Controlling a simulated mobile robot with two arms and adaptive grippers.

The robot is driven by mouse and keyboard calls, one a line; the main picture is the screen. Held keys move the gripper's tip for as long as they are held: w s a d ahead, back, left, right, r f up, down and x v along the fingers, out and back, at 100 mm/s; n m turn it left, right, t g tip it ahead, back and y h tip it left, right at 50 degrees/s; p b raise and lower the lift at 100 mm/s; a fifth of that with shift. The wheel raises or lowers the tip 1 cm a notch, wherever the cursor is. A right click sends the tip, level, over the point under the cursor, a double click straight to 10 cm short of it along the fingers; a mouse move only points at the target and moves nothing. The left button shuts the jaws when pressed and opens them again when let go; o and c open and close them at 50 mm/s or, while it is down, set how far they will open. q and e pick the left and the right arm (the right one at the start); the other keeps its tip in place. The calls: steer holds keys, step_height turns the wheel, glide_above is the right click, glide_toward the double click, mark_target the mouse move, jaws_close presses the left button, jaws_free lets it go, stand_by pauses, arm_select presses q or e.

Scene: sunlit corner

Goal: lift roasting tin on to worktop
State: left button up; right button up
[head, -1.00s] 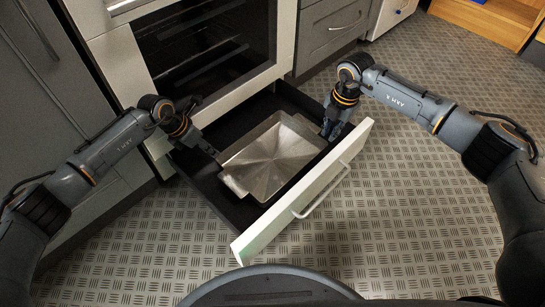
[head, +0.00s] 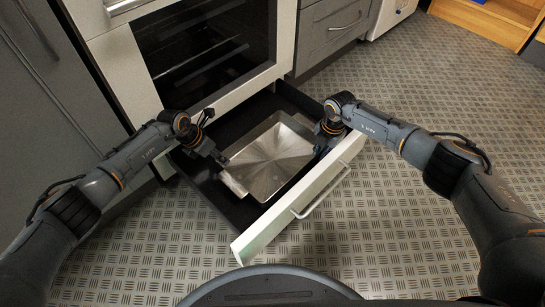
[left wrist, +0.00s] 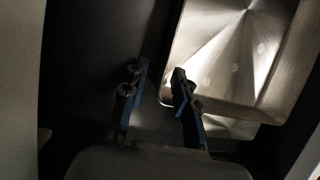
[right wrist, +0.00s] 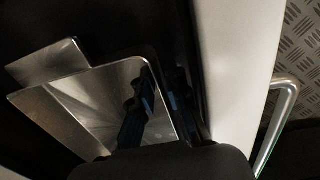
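The roasting tin (head: 270,158), a shiny rectangular metal pan with a flat lip at its end (head: 233,184), lies in the open drawer (head: 240,215) under the oven. My left gripper (head: 220,158) is open at its left side. In the left wrist view, one finger of the left gripper (left wrist: 157,85) overlaps the tin's corner (left wrist: 215,60) and the other is outside it. My right gripper (head: 320,152) is at the tin's right side. In the right wrist view, the right gripper's fingers (right wrist: 155,92) are apart, with the tin's edge (right wrist: 95,105) between them. Contact is unclear.
The drawer front (head: 300,190) with its bar handle (head: 322,194) stands close on the right. The oven (head: 205,45) rises behind the drawer, with grey cabinets (head: 330,30) beside it. The patterned floor (head: 430,220) is clear in front.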

arm_select(q)
steer(key=shift+c, duration=0.2)
arm_select(e)
steer(key=shift+c, duration=0.2)
arm_select(q)
steer(key=c, duration=0.3)
arm_select(e)
jaws_close()
arm_select(q)
jaws_close()
steer(key=shift+r, duration=0.1)
arm_select(e)
steer(key=shift+r, duration=0.1)
